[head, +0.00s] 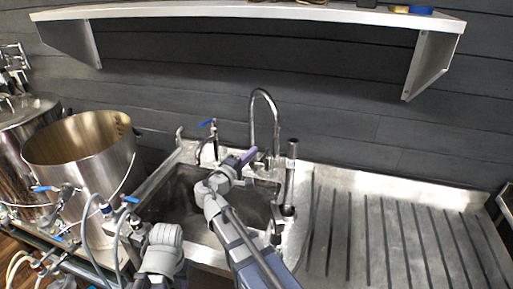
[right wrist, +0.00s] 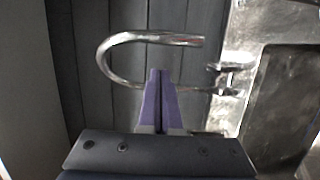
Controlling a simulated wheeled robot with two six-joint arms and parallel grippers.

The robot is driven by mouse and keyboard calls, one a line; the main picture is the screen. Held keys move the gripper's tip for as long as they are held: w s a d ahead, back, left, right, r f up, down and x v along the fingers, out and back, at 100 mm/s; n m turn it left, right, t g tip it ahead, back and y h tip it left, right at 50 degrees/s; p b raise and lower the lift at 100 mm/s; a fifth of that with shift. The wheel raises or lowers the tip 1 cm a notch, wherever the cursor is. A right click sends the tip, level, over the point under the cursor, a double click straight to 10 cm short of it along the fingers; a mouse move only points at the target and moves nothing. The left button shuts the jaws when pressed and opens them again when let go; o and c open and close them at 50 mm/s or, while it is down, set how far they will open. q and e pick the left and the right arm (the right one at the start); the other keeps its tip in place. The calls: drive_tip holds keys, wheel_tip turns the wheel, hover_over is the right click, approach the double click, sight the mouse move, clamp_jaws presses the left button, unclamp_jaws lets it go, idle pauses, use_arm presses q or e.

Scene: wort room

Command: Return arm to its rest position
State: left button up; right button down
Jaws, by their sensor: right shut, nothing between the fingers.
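My right arm reaches over the sink from the bottom of the head view. Its right gripper (head: 247,156) is near the tap at the back of the sink. In the right wrist view the purple fingers of the right gripper (right wrist: 158,78) are shut together with nothing between them. The curved tap spout (right wrist: 120,45) lies just beyond the fingertips there; I cannot tell whether they touch it. A grey link of my left arm shows at the bottom left of the head view, but its gripper is not visible.
The steel sink (head: 168,205) lies under my right arm, with a tall tap (head: 277,118) behind. A large open pot (head: 85,150) stands left, with valves and hoses. A ribbed drainboard (head: 390,235) to the right is bare. A shelf (head: 250,10) overhangs the back.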

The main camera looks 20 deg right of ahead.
drive_tip(key=shift+v, duration=2.3)
drive_tip(key=s+a+f+m+g+y, duration=0.35)
drive_tip(key=s+f+g+y, duration=0.4)
drive_tip(key=f, duration=0.65)
drive_tip(key=s+a+f+g+y, duration=0.2)
drive_tip(key=s+a+f, duration=0.1)
drive_tip(key=s+a, duration=0.3)
drive_tip(key=s+a+f+g+y, duration=0.1)
drive_tip(key=s+a+f+y, duration=0.2)
drive_tip(key=s+a, duration=0.3)
drive_tip(key=shift+s+a+f+g, duration=0.35)
drive_tip(key=shift+s+f, duration=0.4)
drive_tip(key=shift+s, duration=0.45)
